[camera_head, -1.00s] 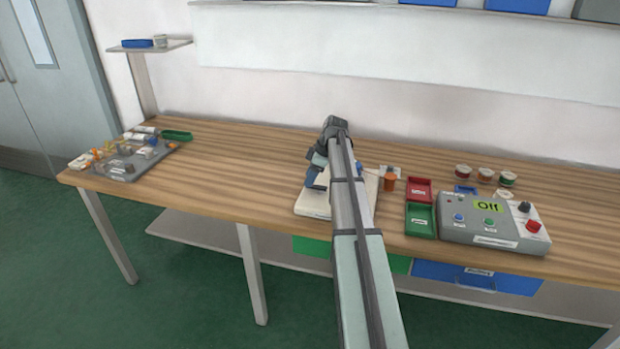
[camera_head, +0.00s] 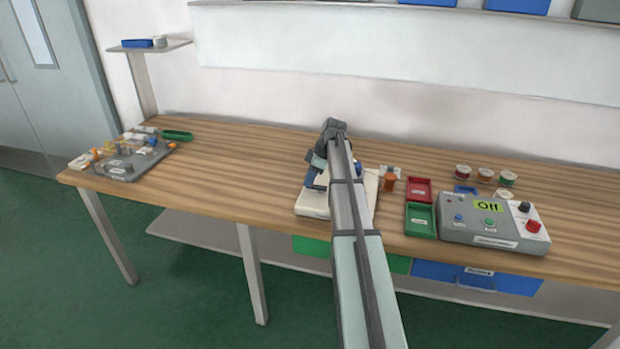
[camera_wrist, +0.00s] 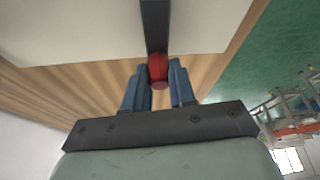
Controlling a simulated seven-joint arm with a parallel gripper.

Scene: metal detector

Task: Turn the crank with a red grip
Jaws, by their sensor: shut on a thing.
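The red grip (camera_wrist: 158,70) of the crank sits between the two blue fingers of my gripper (camera_wrist: 160,80) in the wrist view. The gripper is shut on it. A dark crank bar (camera_wrist: 155,25) runs from the grip toward the top of the picture, over a pale base. In the head view the pale base (camera_head: 312,204) stands on the bench near its front edge. My arm covers most of the base there, and the crank and red grip are hidden behind it.
Right of the base stand an orange-brown spool (camera_head: 389,183), a red tray (camera_head: 419,189), a green tray (camera_head: 421,220) and a grey control box (camera_head: 470,232) reading "Off". A grey board with small parts (camera_head: 125,166) lies far left. The wooden bench (camera_head: 240,165) between is clear.

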